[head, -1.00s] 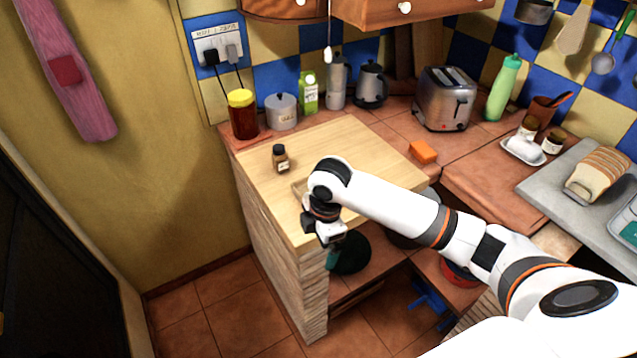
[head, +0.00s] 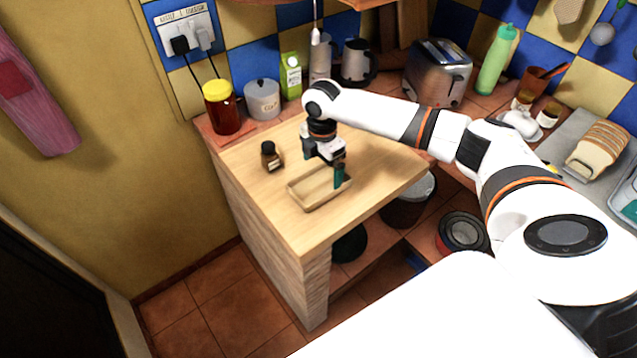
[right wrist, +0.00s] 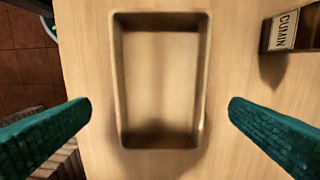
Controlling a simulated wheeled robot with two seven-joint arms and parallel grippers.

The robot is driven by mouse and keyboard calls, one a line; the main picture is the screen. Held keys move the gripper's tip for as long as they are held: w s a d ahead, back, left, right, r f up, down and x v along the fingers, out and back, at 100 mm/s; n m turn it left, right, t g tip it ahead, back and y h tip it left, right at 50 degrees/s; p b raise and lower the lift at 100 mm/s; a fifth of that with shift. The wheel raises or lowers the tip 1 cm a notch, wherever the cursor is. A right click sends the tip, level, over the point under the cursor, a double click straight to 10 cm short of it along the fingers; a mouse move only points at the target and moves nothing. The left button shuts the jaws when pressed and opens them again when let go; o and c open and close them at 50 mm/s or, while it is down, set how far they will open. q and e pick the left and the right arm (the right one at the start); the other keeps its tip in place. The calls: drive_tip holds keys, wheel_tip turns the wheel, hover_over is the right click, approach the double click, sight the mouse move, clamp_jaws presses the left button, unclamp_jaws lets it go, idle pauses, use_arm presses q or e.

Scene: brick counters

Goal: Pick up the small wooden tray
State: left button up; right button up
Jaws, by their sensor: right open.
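The small wooden tray (head: 313,195) lies flat and empty on the light wooden counter top. In the right wrist view the tray (right wrist: 118,90) sits between the two green fingers, with clear gaps on both sides. My right gripper (head: 325,172) is open and points down at the tray's far side. In the right wrist view the gripper (right wrist: 160,112) shows both fingertips apart, on either side of the tray's lower half. I cannot tell how high the fingertips are above the counter. My left gripper is out of view.
A small brown jar labelled cumin (head: 270,156) stands left of the tray; it shows in the right wrist view (right wrist: 290,35). The wooden counter's (head: 283,222) front is clear.

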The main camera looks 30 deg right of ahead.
sight(319, 187)
drive_tip(key=shift+a+f+p, duration=0.25)
drive_tip(key=shift+f+p, duration=0.25)
drive_tip(key=shift+f, duration=0.35)
wheel_tip(319, 187, down, 2)
drive_tip(key=shift+a+f+p, duration=0.15)
drive_tip(key=shift+f+p, duration=0.05)
drive_tip(key=shift+p, duration=0.1)
drive_tip(key=shift+f, duration=0.55)
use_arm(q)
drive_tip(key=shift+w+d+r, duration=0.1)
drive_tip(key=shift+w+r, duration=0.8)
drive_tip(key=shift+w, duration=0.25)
use_arm(e)
drive_tip(key=c, duration=0.8)
